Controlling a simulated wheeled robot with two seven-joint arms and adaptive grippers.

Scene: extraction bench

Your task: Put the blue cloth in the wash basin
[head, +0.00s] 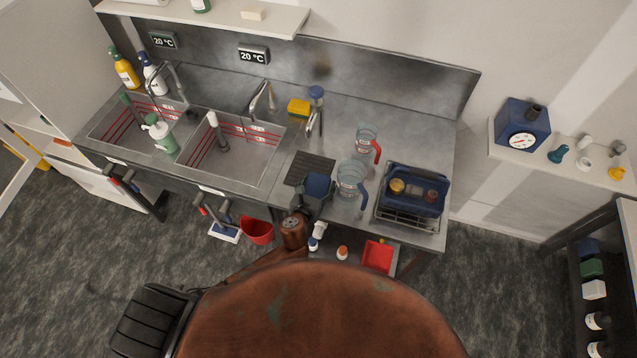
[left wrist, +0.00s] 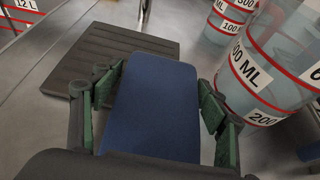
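The blue cloth (head: 318,184) looks like a flat blue pad near the front edge of the steel counter, beside the black ribbed mat. In the left wrist view the cloth (left wrist: 152,105) fills the space between my fingers. My left gripper (head: 316,190) is over the front of the counter; in the left wrist view its green-padded fingers (left wrist: 158,95) lie close along both sides of the cloth. I cannot tell whether they press on it. Two sunken basins with red lines are to the left: a left basin (head: 100,128) and a right basin (head: 258,160). My right gripper is not in view.
The black mat (head: 303,167) lies behind the cloth. Clear jugs (head: 350,176) stand close to its right, then a blue rack (head: 424,190). Taps (head: 263,94), a yellow sponge (head: 298,107) and a green pump bottle (head: 161,136) are around the basins.

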